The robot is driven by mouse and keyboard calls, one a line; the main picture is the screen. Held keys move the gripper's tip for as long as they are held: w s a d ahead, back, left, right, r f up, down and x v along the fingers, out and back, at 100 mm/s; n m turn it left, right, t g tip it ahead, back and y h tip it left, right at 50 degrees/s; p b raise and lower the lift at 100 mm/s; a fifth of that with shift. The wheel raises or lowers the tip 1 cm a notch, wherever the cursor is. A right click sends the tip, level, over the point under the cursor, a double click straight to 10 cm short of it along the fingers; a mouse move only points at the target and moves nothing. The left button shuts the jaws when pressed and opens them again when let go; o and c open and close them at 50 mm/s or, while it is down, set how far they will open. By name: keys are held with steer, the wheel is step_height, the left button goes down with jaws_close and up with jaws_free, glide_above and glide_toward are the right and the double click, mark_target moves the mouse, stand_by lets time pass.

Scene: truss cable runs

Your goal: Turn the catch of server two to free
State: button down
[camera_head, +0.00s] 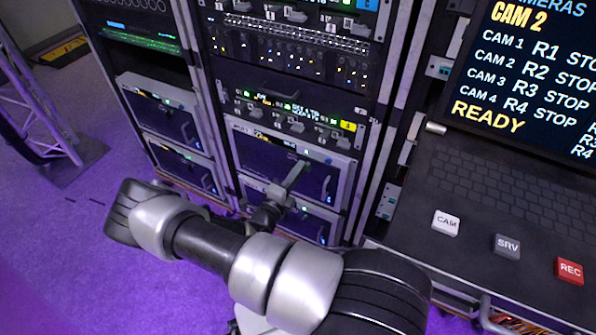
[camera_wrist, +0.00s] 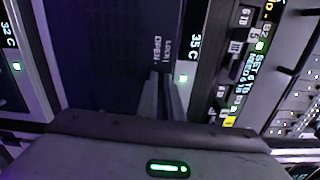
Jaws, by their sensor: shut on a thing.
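The middle rack holds a dark server front (camera_head: 270,150) with a light frame. Which server is number two cannot be read. My gripper (camera_head: 298,168) reaches up to the lower right part of this front. In the wrist view my gripper (camera_wrist: 164,85) has its two fingers close together beside the small LOCK and OPEN words on the dark panel (camera_wrist: 100,45). The fingers are shut on the catch, which is mostly hidden between them, so its exact angle cannot be told.
Another server front (camera_head: 310,222) is below, partly behind my arm. A switch panel (camera_head: 290,115) with a yellow tag is above. A left rack (camera_head: 160,115) stands beside. On the right are a screen (camera_head: 530,70) and a console with CAM, SRV and red REC (camera_head: 569,270) keys.

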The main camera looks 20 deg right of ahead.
steer(key=shift+s+f+n, duration=0.1)
steer(key=shift+n, duration=0.3)
steer(key=c, duration=1.9)
jaws_free()
steer(key=shift+a, duration=0.1)
steer(key=p+v, duration=0.1)
steer(key=v, duration=1.6)
steer(key=shift+s, duration=0.1)
steer(key=shift+s+a, duration=0.1)
steer(key=shift+a, duration=0.05)
